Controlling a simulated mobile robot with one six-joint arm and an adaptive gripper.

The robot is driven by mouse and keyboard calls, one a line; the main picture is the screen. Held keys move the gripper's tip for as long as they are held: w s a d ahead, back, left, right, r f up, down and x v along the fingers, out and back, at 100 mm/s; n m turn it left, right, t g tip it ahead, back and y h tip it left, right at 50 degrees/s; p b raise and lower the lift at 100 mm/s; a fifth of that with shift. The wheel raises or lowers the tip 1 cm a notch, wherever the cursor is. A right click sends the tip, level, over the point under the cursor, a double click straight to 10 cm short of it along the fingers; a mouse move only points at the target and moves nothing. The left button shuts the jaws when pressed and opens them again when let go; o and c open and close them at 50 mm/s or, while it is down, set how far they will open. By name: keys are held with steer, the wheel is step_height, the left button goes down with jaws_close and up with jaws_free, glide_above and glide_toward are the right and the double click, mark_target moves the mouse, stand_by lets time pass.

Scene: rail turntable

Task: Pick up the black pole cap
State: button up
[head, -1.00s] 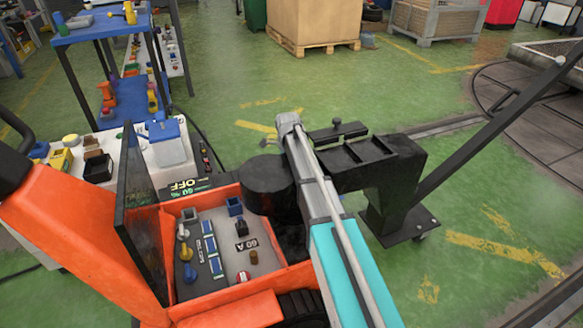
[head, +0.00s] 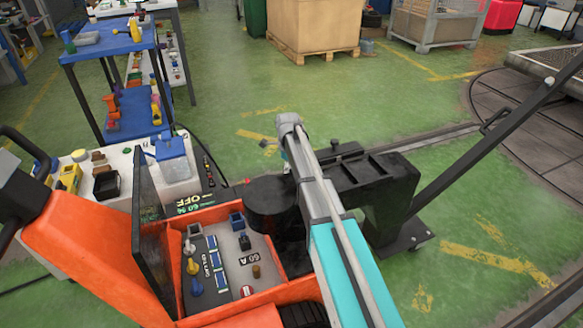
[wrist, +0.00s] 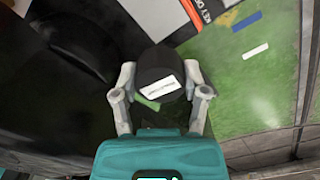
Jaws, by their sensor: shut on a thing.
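In the wrist view my gripper (wrist: 160,97) has its two grey fingers on either side of the black pole cap (wrist: 152,62). The cap is a dark, rounded cylinder with a white label facing the camera. The fingers are shut on it, and it sits just ahead of the teal palm. In the head view my own grey and teal arm crosses the middle. It hides the fingers and the cap there.
An orange bin (head: 195,213) with small parts stands in front, beside a black panel (head: 147,190). A black frame (head: 385,200) with a long bar lies to the right. A blue cart (head: 85,50) and white table (head: 125,158) are left.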

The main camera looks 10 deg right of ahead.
steer(key=shift+r+p, duration=0.3)
steer(key=shift+r, duration=0.2)
stand_by(0.3)
steer(key=shift+o, duration=1)
steer(key=shift+c, duration=2)
steer(key=shift+r, duration=0.15)
step_height(320, 180, up, 50)
steer(key=p, duration=5)
steer(key=shift+r+p, duration=0.15)
steer(key=shift+p, duration=0.15)
